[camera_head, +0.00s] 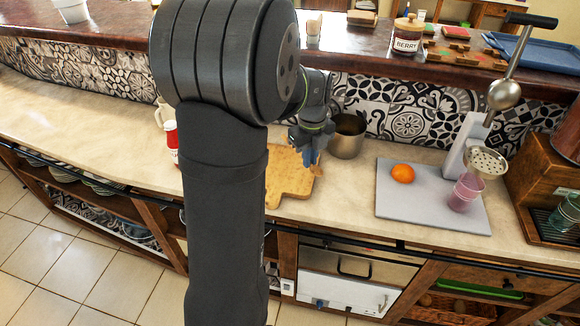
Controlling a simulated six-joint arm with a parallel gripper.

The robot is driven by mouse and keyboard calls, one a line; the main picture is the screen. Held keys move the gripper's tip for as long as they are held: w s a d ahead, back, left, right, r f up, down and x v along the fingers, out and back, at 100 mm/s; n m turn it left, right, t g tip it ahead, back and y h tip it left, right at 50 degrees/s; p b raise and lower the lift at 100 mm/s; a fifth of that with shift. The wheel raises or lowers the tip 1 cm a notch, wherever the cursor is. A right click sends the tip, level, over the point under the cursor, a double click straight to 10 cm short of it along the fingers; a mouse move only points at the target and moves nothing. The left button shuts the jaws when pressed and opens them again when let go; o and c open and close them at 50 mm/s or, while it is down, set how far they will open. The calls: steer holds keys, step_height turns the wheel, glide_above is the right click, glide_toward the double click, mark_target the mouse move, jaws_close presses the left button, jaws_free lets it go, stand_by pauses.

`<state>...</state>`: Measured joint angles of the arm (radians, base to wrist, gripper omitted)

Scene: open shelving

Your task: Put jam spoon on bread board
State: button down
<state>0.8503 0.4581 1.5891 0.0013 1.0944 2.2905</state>
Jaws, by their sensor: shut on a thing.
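The bread board (288,190) is a light wooden board with a short handle, lying on the counter and partly hidden behind my arm. My gripper (312,162) is above the right part of the board, pointing down. It is shut on a thin brownish thing, which looks like the jam spoon (317,170). Most of the spoon is hidden by my gripper, and I cannot tell whether it touches the board.
A metal pot (347,136) stands just right of my gripper. A grey board (388,207) holds an orange (402,173) and a pink cup (465,194) beside a citrus press. A red and white container (171,140) is left. A jar labelled BERRY (407,36) stands on the raised ledge.

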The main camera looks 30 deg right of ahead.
glide_above(292, 175)
step_height(292, 175, down, 4)
steer(key=shift+a+r, duration=0.1)
steer(key=shift+f, duration=1.95)
steer(key=shift+f, duration=0.15)
steer(key=c, duration=1.5)
jaws_free()
step_height(292, 175, up, 12)
